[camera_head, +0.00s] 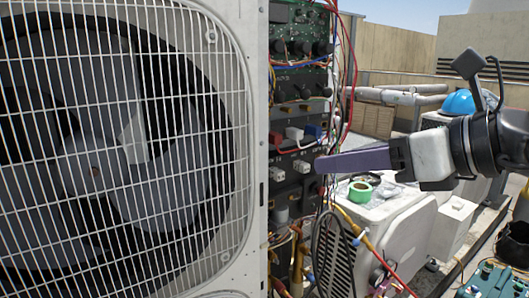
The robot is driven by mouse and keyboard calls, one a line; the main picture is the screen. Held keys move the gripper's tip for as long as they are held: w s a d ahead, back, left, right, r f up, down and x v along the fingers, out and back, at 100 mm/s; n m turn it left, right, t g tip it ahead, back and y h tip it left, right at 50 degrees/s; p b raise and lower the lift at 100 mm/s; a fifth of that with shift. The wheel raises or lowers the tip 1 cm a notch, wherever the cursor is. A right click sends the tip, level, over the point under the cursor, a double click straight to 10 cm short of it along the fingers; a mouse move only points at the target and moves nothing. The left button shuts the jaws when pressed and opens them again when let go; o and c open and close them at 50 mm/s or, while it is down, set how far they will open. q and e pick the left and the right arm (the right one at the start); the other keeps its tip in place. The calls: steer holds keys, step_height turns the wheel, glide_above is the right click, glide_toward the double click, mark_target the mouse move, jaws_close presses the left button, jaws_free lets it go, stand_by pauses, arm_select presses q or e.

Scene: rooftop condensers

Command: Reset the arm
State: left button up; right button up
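My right gripper (335,163) reaches in from the right at mid-height. Its long purple-grey finger points left, and its tip overlaps in view the edge of the condenser's open wiring panel (300,115). I cannot tell whether it touches the panel. The gripper is seen side-on, so one finger hides the other, and whether it is open or shut does not show. Nothing is visibly held. My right arm's white and black wrist (455,150) is behind the finger, at the right. My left gripper is not in view.
A condenser with a caged fan (110,150) fills the left. Loose red, yellow and blue wires (345,60) hang beside the panel. A blue helmet (457,103) and pipes (395,97) are behind.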

steer(key=s+a+f+m+g+y, duration=0.45)
steer(key=a+f+y, duration=0.25)
steer(key=a+y, duration=0.3)
steer(key=w+d+f+m+t+h, duration=0.2)
steer(key=d+f+m+t+h, duration=0.2)
steer(key=f+m, duration=0.5)
steer(key=w+d+f+m+t+h, duration=0.1)
steer(key=d+f+m+t+h, duration=0.35)
steer(key=f+m, duration=0.45)
steer(key=w+d+f+m+t+h, duration=0.2)
steer(key=d+f+m+t+h, duration=0.4)
steer(key=m, duration=0.5)
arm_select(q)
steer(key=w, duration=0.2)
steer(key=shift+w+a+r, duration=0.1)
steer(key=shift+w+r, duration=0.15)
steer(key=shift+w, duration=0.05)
arm_select(e)
steer(key=s+f+m+g+h, duration=0.1)
steer(key=s+f+m+g, duration=0.2)
steer(key=s+f, duration=0.6)
steer(key=s+a+f+m+g+h, duration=0.1)
steer(key=s+f+m+g, duration=0.3)
steer(key=f, duration=1.4)
steer(key=s+g, duration=0.4)
steer(key=s, duration=0.2)
steer(key=shift+s+g, duration=0.3)
